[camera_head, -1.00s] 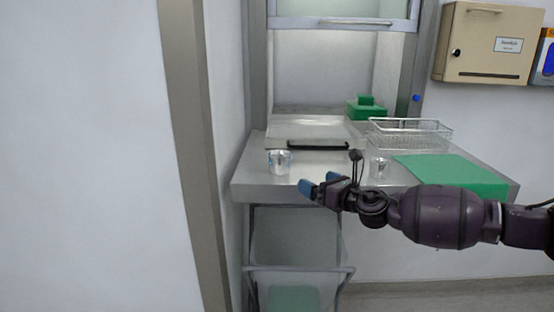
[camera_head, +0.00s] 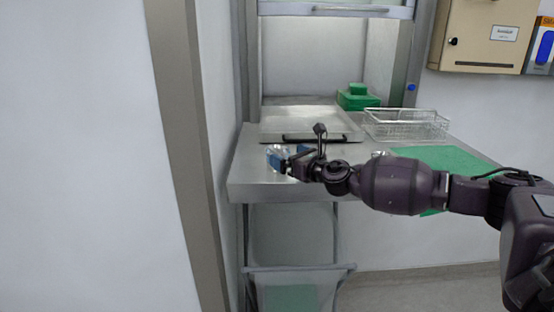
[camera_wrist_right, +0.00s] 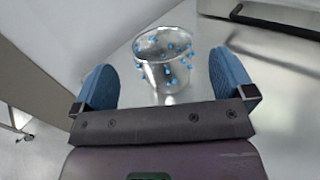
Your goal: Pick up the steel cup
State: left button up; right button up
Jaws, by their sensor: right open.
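The steel cup (camera_wrist_right: 165,62) is a shiny tapered cup with small blue dots around it. In the right wrist view it stands upright between the two blue fingertips of my right gripper (camera_wrist_right: 165,85), with a gap on each side. In the head view the right gripper (camera_head: 290,157) is at the cup (camera_head: 280,150) near the left end of the steel counter (camera_head: 255,180), and its fingers partly hide the cup. The right gripper is open and holds nothing. My left gripper is not in view.
A tray with a black handle (camera_head: 312,138) lies behind the gripper. A wire basket (camera_head: 405,125), a green mat (camera_head: 450,158) and a green box (camera_head: 357,97) are on the counter to the right and back. A wall stands close on the left.

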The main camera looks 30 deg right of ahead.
jog(key=shift+w, duration=0.35)
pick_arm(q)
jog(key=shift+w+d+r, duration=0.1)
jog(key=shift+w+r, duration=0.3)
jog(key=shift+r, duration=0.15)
pick_arm(e)
jog(key=shift+w+a+f, duration=0.1)
jog(key=shift+w+a, duration=0.05)
jog(key=shift+w, duration=1.05)
jog(key=shift+w+a+f, duration=0.1)
jog(key=shift+w+a, duration=0.05)
jog(key=shift+w, duration=1.05)
jog(key=shift+c, duration=0.5)
jog(key=c, duration=0.9)
pick_arm(q)
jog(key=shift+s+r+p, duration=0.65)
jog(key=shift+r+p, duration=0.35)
jog(key=shift+p, duration=1.15)
pick_arm(e)
jog(key=shift+o, duration=0.2)
notch_tip(320, 180, up, 20)
